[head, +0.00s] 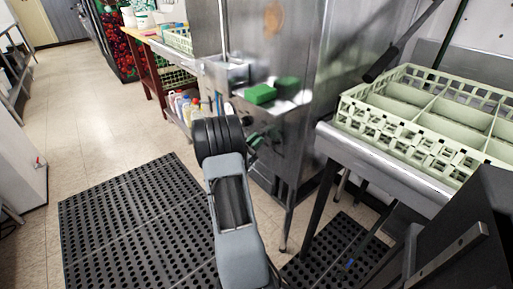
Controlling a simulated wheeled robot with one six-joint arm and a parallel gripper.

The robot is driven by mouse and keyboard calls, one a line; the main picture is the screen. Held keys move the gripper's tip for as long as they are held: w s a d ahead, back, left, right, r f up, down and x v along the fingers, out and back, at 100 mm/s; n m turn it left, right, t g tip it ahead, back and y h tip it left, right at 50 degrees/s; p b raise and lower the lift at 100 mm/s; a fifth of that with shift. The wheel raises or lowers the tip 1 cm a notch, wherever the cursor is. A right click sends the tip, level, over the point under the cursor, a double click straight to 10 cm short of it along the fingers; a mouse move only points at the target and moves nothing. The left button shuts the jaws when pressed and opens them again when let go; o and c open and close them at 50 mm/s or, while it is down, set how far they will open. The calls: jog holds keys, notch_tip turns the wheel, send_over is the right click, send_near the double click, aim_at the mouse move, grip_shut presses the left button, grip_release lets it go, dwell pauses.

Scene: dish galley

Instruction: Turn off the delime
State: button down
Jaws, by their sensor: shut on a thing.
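The steel dish machine (295,125) stands in the middle of the head view, with a control panel low on its front. My gripper (253,143) is at that panel, mostly hidden behind my own grey and black wrist. Only a dark part of it shows past the wrist's right side. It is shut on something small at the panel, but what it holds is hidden. The delime switch cannot be made out; that part of the panel is covered by my arm or too small to read.
A green sponge-like block (260,94) lies on the machine's ledge. A pale green dish rack (425,120) sits on the steel counter (400,166) at right. Bottles (184,106) stand on a low shelf behind. Black perforated mats (125,225) cover the floor; the tiled aisle at left is clear.

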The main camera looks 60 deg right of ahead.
jog(key=shift+s+f+h+b, duration=0.1)
jog(key=shift+f+h+b, duration=0.25)
jog(key=shift+b, duration=0.25)
jog(key=c, duration=1.1)
grip_release()
jog(key=shift+r, duration=0.15)
jog(key=v, duration=1.3)
jog(key=shift+a+p, duration=0.3)
jog(key=shift+w, duration=0.2)
